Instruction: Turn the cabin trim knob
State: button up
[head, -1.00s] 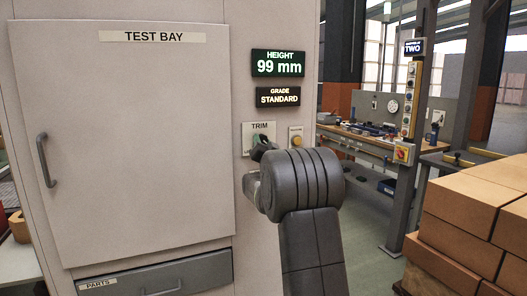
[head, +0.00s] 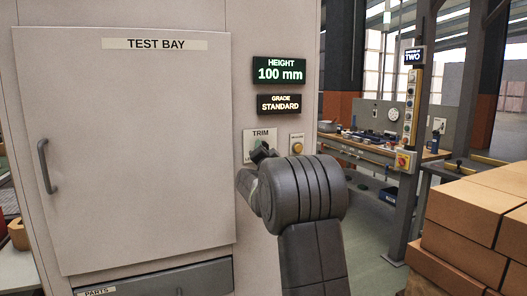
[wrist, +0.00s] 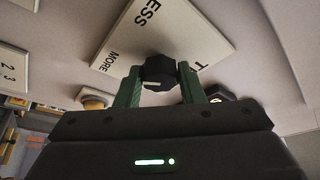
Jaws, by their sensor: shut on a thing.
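The trim knob (wrist: 158,76) is black and round with a pale mark. It stands on a white plate (wrist: 205,32) lettered "LESS" and "MORE" in the wrist view. In the head view the plate marked TRIM (head: 260,134) shows on the cabinet, with the knob mostly hidden behind my wrist. My gripper (wrist: 160,84) has two green fingers, one on each side of the knob, shut on it. The height display (head: 280,70) reads 100 mm. The grade display (head: 279,104) reads STANDARD.
A yellow button (head: 297,143) sits on the panel just right of the trim plate. The closed TEST BAY door (head: 125,150) is to the left, above a parts drawer (head: 160,281). Cardboard boxes (head: 470,210) are stacked at the right. A workbench (head: 380,145) stands behind.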

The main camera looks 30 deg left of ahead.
jog(key=o, duration=1)
jog(key=b+v, duration=0.3)
jog(key=v, duration=1)
jog(key=shift+s+d, duration=0.25)
jog(key=shift+s, duration=0.05)
jog(key=p+x, duration=0.3)
jog(key=x, duration=1)
jog(key=shift+w+a, duration=0.25)
jog(key=shift+w, duration=0.1)
